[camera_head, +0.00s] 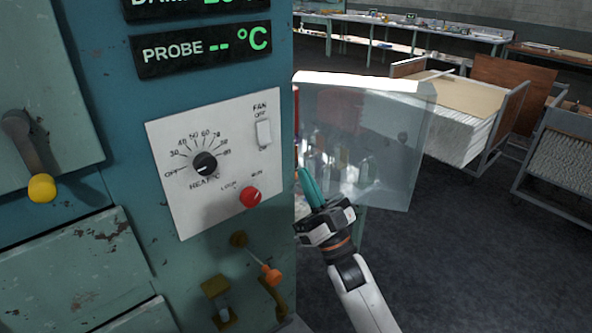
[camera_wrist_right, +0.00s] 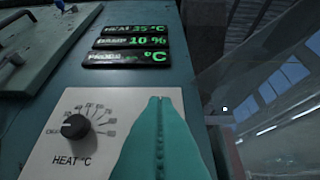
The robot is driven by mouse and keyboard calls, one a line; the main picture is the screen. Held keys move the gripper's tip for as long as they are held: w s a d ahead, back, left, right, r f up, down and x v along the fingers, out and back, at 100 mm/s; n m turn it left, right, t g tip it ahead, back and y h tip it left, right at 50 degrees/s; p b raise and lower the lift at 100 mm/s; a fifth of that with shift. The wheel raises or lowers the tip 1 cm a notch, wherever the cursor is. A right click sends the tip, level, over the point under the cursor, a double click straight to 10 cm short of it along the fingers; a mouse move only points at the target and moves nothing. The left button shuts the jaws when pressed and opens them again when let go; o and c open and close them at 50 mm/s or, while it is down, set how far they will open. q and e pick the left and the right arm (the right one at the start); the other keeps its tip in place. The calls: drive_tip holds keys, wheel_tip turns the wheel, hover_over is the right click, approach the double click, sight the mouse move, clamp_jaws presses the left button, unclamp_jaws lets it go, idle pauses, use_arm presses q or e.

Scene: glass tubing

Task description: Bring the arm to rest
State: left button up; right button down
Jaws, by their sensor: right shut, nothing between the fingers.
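My right gripper (camera_head: 308,184) is in the head view, just right of the teal cabinet's edge, with its teal fingers together and nothing between them. Its arm comes up from the lower right. In the right wrist view the teal fingers (camera_wrist_right: 160,135) are shut and cover part of the white control panel (camera_wrist_right: 40,150). The white panel (camera_head: 168,142) also shows in the head view, with a black heat knob (camera_head: 205,163), a fan switch (camera_head: 264,132) and a red knob (camera_head: 251,196). The gripper is apart from these in the head view. My left gripper is not in view.
A clear, see-through panel (camera_head: 400,150) stands behind the right gripper. A lever with a yellow knob (camera_head: 41,187) and an orange-tipped lever (camera_head: 271,274) stick out of the cabinet. Carts (camera_head: 455,115) stand at the right. Dark floor (camera_head: 470,260) is open at lower right.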

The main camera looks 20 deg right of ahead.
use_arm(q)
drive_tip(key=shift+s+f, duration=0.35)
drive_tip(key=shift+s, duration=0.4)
use_arm(e)
drive_tip(key=shift+v, duration=0.75)
drive_tip(key=shift+s+r, duration=0.1)
drive_tip(key=shift+s, duration=0.1)
